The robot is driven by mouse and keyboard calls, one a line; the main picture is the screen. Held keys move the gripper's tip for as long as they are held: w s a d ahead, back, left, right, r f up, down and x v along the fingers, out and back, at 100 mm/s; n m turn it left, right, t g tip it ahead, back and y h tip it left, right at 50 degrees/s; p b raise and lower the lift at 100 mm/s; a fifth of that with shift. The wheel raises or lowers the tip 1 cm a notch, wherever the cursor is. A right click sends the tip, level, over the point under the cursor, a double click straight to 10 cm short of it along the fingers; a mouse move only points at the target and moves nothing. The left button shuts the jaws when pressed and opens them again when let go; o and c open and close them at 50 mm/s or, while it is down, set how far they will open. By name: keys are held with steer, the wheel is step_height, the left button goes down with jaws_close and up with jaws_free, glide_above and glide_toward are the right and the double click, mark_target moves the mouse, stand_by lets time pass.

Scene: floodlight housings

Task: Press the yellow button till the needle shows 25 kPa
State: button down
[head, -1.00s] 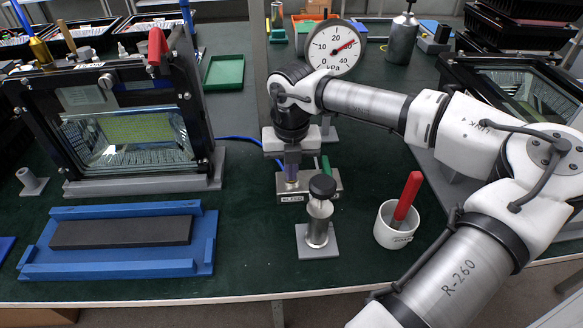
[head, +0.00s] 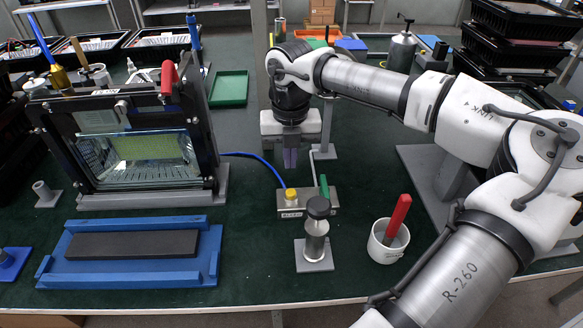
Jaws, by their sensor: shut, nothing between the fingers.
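The yellow button (head: 291,194) stands on the left of a small grey valve block (head: 306,204), whose label is too small to read surely. My gripper (head: 290,166) points down with its purple fingers together and empty. In the picture its tips are just above the button, with a visible gap. The pressure gauge's dial is out of sight, apparently behind my arm, so the needle cannot be read now. A green lever (head: 324,186) stands at the block's right.
A black-knobbed post (head: 317,228) stands in front of the block. A white cup (head: 388,242) with a red-handled tool is to the right. A blue hose (head: 262,166) runs left to the floodlight housing (head: 135,140). A blue tray (head: 60,268) lies front left.

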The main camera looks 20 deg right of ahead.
step_height(320, 180, up, 4)
steer(key=shift+r+p, duration=0.1)
steer(key=shift+p, duration=0.65)
